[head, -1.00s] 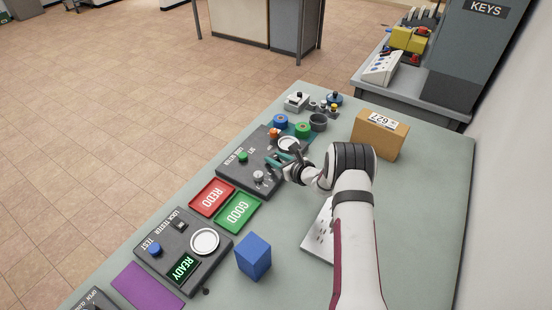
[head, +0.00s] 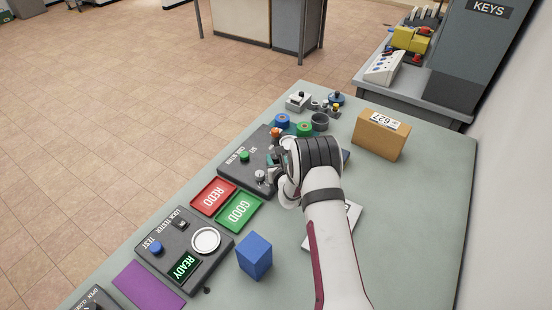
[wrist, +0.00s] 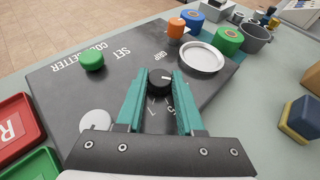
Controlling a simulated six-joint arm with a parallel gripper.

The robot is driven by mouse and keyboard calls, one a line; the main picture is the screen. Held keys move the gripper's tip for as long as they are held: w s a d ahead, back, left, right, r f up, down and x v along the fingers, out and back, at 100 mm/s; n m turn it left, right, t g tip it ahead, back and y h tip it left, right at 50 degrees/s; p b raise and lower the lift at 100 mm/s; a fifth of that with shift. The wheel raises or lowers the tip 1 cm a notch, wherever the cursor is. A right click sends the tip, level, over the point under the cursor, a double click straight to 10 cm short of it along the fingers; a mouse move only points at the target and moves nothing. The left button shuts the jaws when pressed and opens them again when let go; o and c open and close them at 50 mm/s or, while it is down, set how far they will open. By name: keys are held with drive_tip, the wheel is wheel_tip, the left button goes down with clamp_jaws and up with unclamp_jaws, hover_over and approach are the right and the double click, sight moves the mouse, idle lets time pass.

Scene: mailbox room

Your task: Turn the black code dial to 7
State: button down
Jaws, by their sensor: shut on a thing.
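The black code dial (wrist: 160,83) sits on the dark grey code setter (wrist: 70,93), which also shows in the head view (head: 232,174). My gripper (wrist: 161,76) is shut on the dial, with one teal finger on each side of it. A short white pointer mark on the dial's top points to the right in the wrist view. Parts of the printed numbers show between the fingers; the number at the pointer is hidden or too small to read. In the head view my wrist hides the dial.
A green SET button (wrist: 92,60), a pale round disc (wrist: 95,123) and a round white plate (wrist: 202,57) are on the setter. Coloured cylinders (wrist: 228,41) stand behind it. Red (head: 213,197) and green (head: 239,212) trays and a blue block (head: 254,256) lie nearby.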

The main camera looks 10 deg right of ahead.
drive_tip(key=c, duration=0.5)
unclamp_jaws()
drive_tip(key=v, duration=1.6)
drive_tip(key=shift+w, duration=0.1)
